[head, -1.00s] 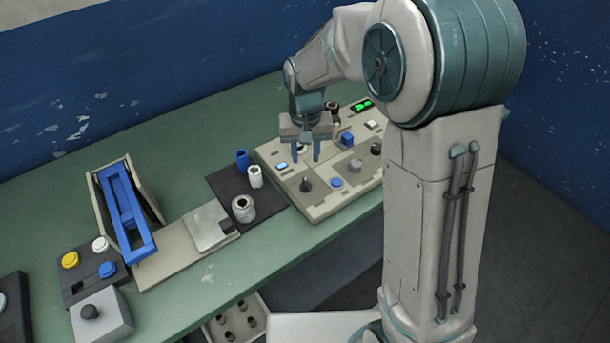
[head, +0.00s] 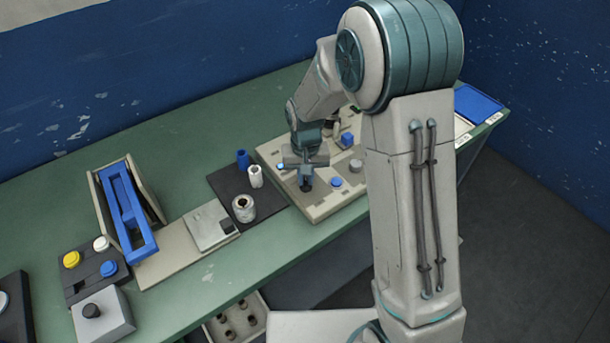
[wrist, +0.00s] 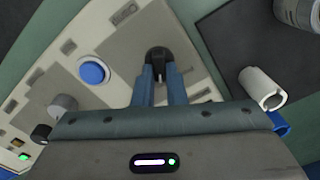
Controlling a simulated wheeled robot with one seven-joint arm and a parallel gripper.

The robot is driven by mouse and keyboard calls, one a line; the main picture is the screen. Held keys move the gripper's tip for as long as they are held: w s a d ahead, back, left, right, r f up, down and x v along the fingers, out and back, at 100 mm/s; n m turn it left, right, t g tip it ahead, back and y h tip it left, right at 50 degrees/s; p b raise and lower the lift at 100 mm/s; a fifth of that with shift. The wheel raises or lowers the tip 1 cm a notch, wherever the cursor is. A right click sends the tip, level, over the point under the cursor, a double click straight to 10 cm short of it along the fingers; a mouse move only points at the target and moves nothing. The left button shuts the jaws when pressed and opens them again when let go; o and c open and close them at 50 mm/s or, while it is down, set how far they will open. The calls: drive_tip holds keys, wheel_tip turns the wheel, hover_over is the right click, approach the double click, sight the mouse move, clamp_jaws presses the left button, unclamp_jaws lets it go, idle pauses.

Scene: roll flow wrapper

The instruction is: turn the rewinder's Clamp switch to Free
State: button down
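The beige control panel (head: 322,208) lies on the green bench, partly hidden by my arm in the head view. In the head view my gripper (head: 306,187) covers most of the knob.
A blue button (wrist: 93,72) and a grey knob (wrist: 62,105) are on the panel near the gripper. A white cylinder (head: 256,176), a blue cylinder (head: 242,159) and a roll (head: 243,208) stand on a dark mat to the left. A blue frame (head: 122,200) stands farther left.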

drive_tip(key=shift+n, duration=0.3)
drive_tip(key=n+b, duration=0.1)
drive_tip(key=n, duration=0.4)
drive_tip(key=shift+a, duration=0.2)
drive_tip(key=n, duration=0.6)
drive_tip(key=shift+s+a, duration=0.1)
drive_tip(key=shift+s, duration=0.1)
drive_tip(key=shift+n, duration=0.3)
drive_tip(key=c, duration=1.5)
unclamp_jaws()
drive_tip(key=shift+o, duration=0.2)
drive_tip(key=shift+r, duration=0.1)
wheel_tip(320, 180, up, 14)
drive_tip(key=shift+f, duration=0.2)
